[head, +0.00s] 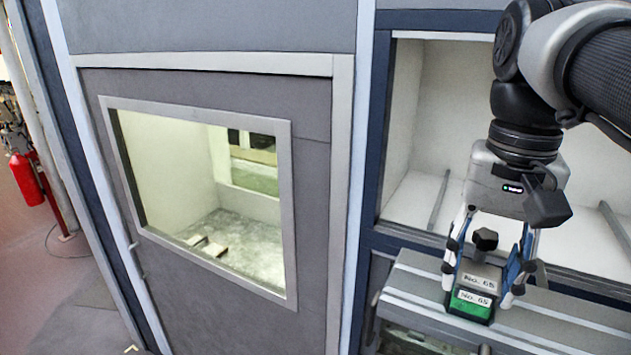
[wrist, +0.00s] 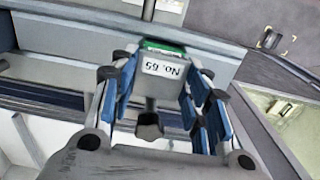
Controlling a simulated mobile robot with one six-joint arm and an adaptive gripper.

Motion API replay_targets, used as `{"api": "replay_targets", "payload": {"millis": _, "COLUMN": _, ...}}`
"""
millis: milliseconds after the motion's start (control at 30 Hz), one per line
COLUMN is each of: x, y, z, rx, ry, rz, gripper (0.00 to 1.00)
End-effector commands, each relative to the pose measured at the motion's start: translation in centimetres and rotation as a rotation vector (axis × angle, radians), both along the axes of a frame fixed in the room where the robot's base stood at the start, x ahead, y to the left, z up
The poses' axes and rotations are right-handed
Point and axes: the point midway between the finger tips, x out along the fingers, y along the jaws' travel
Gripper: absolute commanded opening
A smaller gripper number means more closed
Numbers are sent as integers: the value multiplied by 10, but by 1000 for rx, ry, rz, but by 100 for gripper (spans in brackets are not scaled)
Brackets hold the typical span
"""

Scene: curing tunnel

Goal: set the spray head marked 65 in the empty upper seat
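I cannot make out the empty upper seat in either view.
The grey ledge (head: 575,320) runs below an open white recess (head: 425,150) with dark bars on its floor. To the left is a grey door with a window (head: 205,200). A red fire extinguisher (head: 26,180) stands at the far left, beside open floor.

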Motion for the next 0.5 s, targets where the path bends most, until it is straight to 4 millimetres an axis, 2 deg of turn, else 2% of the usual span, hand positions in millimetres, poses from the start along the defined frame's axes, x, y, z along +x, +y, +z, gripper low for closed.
{"api": "replay_targets", "payload": {"millis": 333, "x": 0, "y": 0, "z": 0, "rx": 0, "ry": 0, "rz": 0, "gripper": 66}}
{"api": "replay_targets", "payload": {"millis": 500, "x": 0, "y": 0, "z": 0, "rx": 0, "ry": 0, "rz": 0, "gripper": 66}}
